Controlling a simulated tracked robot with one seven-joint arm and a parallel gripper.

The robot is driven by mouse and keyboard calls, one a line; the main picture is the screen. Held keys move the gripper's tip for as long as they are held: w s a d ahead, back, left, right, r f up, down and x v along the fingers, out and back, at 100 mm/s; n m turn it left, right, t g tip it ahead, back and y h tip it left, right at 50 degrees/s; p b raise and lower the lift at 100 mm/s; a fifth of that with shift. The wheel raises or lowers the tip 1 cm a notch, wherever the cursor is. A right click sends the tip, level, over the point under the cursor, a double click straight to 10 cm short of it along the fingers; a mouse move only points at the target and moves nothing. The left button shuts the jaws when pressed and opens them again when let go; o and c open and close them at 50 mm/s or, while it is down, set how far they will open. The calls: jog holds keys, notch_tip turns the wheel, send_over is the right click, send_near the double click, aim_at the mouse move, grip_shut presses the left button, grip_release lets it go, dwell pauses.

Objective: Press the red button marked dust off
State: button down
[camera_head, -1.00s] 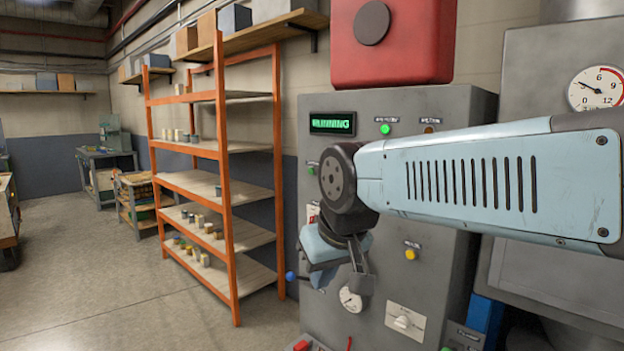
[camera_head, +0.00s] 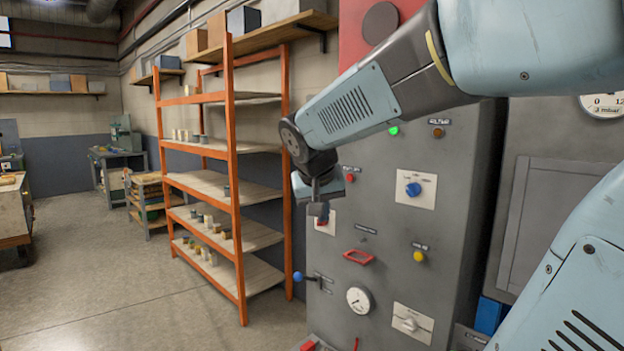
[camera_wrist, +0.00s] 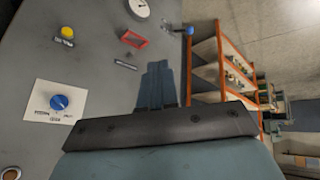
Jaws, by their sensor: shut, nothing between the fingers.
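A small round red button (camera_head: 350,178) sits on the grey machine cabinet (camera_head: 455,225), just right of my wrist in the head view. A white plate (camera_head: 325,229) with a red part is partly hidden behind my gripper. A red rectangular frame (camera_head: 358,257) is lower down; it also shows in the wrist view (camera_wrist: 133,39). Labels are too small to read, so I cannot tell which red part is marked dust off. My gripper (camera_head: 319,212) is shut and empty, apparently in front of the panel; contact cannot be told. Its fingers (camera_wrist: 157,68) show in the wrist view.
The panel also has a blue knob (camera_head: 413,189), yellow button (camera_head: 418,256), green lamp (camera_head: 393,131), gauge (camera_head: 359,299), white-plated switch (camera_head: 411,324) and blue-ended lever (camera_head: 298,276). An orange shelf rack (camera_head: 237,190) stands left.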

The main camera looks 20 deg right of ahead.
aim_at(350, 178)
jog(key=w+d+r+m+h, duration=0.1)
jog(key=w+d, duration=0.3)
jog(key=w, duration=0.4)
jog(key=w+d+m+h, duration=0.2)
jog(key=w+d, duration=0.2)
jog(key=w, duration=0.5)
jog(key=shift+r, duration=0.35)
jog(key=w+d, duration=0.3)
jog(key=d, duration=0.5)
jog(key=shift+d, duration=0.1)
jog(key=shift+d, duration=0.1)
dwell(1.1)
jog(key=shift+d, duration=0.3)
